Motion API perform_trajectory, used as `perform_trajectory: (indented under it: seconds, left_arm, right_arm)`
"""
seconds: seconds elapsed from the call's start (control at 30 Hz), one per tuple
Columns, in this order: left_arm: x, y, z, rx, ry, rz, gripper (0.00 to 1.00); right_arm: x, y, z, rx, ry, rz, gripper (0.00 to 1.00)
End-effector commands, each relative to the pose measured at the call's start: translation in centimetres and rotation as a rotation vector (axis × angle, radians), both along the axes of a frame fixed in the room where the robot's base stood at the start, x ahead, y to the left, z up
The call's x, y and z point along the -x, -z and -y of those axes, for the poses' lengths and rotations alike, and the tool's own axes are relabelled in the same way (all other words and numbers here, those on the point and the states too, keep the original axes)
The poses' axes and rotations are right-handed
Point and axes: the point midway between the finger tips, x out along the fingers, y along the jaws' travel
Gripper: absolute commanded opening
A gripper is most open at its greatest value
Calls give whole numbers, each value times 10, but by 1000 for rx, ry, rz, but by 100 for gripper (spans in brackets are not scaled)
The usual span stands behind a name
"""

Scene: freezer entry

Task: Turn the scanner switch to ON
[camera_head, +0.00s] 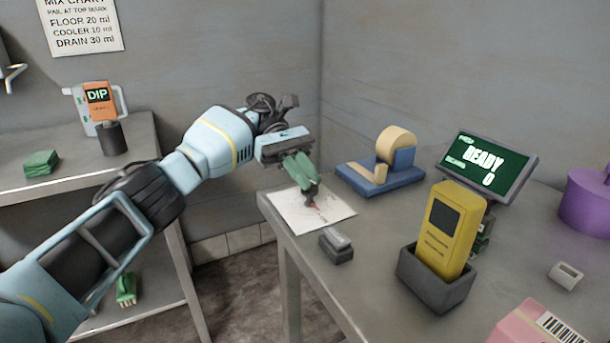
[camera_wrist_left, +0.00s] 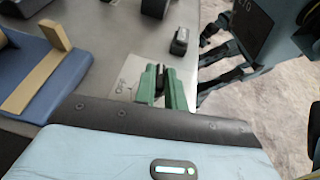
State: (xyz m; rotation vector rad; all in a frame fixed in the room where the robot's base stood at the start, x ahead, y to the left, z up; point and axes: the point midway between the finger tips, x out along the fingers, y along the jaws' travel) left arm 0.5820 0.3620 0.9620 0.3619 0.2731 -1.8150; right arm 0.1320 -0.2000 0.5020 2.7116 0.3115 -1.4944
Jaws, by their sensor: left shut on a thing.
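My left gripper (camera_head: 310,192) points down with its green fingers at a pale plate (camera_head: 290,212) on the near left corner of the grey table. In the left wrist view the same gripper (camera_wrist_left: 164,84) is shut on a small dark part between the fingertips, which I take to be the switch. The fingers hide most of it. The plate carries the word OFF (camera_wrist_left: 121,86) beside the fingers. A red mark shows by the fingertips in the head view. A yellow scanner (camera_head: 450,230) stands upright in a dark holder (camera_head: 437,288). My right gripper is not identifiable.
A small dark block (camera_head: 337,246) lies close to the plate. A blue and tan tape dispenser (camera_head: 380,183) stands behind it. A screen (camera_head: 487,165) reads READY and 0. A purple container (camera_head: 588,200) and a pink box (camera_head: 540,322) are at the right.

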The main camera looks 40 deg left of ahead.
Motion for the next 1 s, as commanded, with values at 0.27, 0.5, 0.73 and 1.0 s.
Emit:
perform_trajectory:
  seconds: [0.27, 0.5, 0.73, 1.0]
  left_arm:
    - [0, 2, 0, -3, 6, -3, 0]
    - [0, 2, 0, -2, 6, -3, 24]
    - [0, 1, 0, -1, 5, -2, 34]
    - [0, -1, 1, -1, 5, -2, 34]
  right_arm:
    - [0, 1, 0, 0, 0, -1, 36]
    - [0, 1, 0, 0, 0, -1, 36]
    - [0, 1, 0, 0, 0, -1, 36]
    - [0, 0, 0, 0, 0, -1, 36]
